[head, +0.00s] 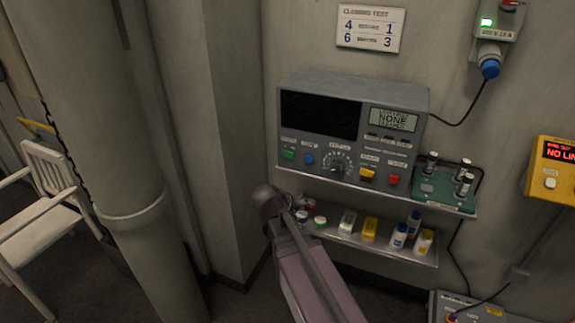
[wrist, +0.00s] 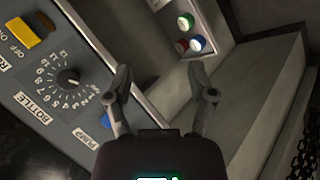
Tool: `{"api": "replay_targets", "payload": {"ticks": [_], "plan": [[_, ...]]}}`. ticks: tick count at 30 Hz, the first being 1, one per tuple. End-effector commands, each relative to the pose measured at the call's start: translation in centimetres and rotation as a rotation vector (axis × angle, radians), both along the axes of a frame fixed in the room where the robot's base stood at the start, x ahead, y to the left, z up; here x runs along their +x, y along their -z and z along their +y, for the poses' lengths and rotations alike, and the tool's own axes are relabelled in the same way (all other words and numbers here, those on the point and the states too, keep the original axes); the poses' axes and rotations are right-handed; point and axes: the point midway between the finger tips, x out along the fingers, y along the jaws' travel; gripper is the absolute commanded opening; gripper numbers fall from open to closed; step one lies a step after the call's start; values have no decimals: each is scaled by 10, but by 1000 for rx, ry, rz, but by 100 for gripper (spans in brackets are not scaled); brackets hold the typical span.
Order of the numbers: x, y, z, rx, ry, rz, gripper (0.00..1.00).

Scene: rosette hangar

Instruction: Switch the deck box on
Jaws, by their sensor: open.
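No label I can read says deck box, so I cannot tell which unit it is. A grey console (head: 350,135) stands on the wall shelf, with a dark screen and a small display reading NONE. Its front has green, blue and red buttons, a dial (head: 339,162) and a yellow switch (head: 367,174). In the wrist view the yellow switch (wrist: 38,27) has ON and OFF labels beside it. Another box (head: 470,306), cut off, sits low at the right. My gripper (wrist: 160,72) is open and empty, near the console's blue button (wrist: 106,121); contact cannot be judged.
A lower shelf (head: 345,236) holds several small bottles and containers. A green block (head: 435,190) with metal cylinders stands right of the console. A yellow box (head: 552,170) shows red text. A blue plug (head: 489,69) hangs above. A thick column (head: 105,130) and white chair (head: 50,200) are left.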

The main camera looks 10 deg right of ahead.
Motion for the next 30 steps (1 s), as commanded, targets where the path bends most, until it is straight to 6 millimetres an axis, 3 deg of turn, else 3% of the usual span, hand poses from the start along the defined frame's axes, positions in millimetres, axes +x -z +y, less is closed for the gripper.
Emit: {"api": "replay_targets", "payload": {"ticks": [8, 15, 22, 30], "plan": [[54, -17, 22, -326, -157, -129, 71], [90, -42, 60, -593, -299, -230, 71], [106, -59, 88, -747, -381, -285, 71], [108, -64, 94, -776, -397, -295, 71]]}}
